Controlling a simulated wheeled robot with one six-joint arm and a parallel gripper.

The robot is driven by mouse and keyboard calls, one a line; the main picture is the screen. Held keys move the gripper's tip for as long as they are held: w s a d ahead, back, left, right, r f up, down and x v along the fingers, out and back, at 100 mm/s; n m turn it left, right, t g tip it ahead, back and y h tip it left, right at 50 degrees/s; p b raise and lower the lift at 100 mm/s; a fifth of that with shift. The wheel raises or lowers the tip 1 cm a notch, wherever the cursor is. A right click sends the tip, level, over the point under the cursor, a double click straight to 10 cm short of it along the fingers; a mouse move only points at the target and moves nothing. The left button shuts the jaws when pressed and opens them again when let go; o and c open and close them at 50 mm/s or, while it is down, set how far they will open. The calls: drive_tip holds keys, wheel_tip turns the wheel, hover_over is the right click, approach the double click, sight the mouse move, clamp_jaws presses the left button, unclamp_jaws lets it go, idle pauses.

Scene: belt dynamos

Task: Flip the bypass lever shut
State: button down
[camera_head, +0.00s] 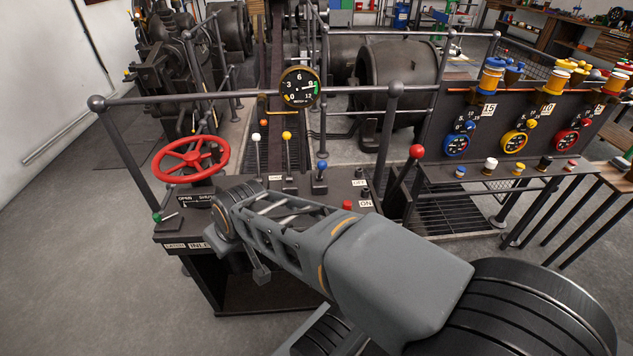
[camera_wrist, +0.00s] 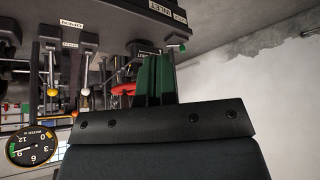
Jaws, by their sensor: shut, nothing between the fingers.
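The small lever with a green knob (camera_head: 157,217) is at the left end of the dark console in the head view, by the red handwheel. Its arm lies nearly flat, pointing left from its pivot. I take it for the bypass lever; the nearby labels are too small to read surely. In the wrist view, which is upside down, a green knob (camera_wrist: 182,47) shows under the console edge. My gripper (camera_wrist: 155,62) shows there as dark green fingers, shut and empty, a little left of the knob in the picture; contact cannot be told. My arm hides the gripper in the head view.
The red handwheel (camera_head: 191,159) stands on the console (camera_head: 232,176), with white, yellow, blue and red knobbed levers to its right. A rail with a round gauge (camera_head: 299,87) runs behind. A dial panel (camera_head: 484,122) is on the right. Floor at left is clear.

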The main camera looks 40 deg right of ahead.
drive_tip(key=w+d+f+t+h+b, duration=0.75)
drive_tip(key=w+d+f+b, duration=0.3)
drive_tip(key=w, duration=0.25)
drive_tip(key=s+d+f+g+h+b, duration=0.2)
drive_tip(key=s+d+g+h+b, duration=0.1)
drive_tip(key=h, duration=0.4)
drive_tip(key=s+d+f+g+h+b, duration=0.2)
drive_tip(key=s+d+h+b, duration=0.3)
drive_tip(key=d+h, duration=0.3)
drive_tip(key=shift+s+m+g, duration=0.4)
drive_tip(key=shift+s+g, duration=0.25)
drive_tip(key=shift+s, duration=0.05)
drive_tip(key=shift+h, duration=0.25)
drive_tip(key=x, duration=1.4)
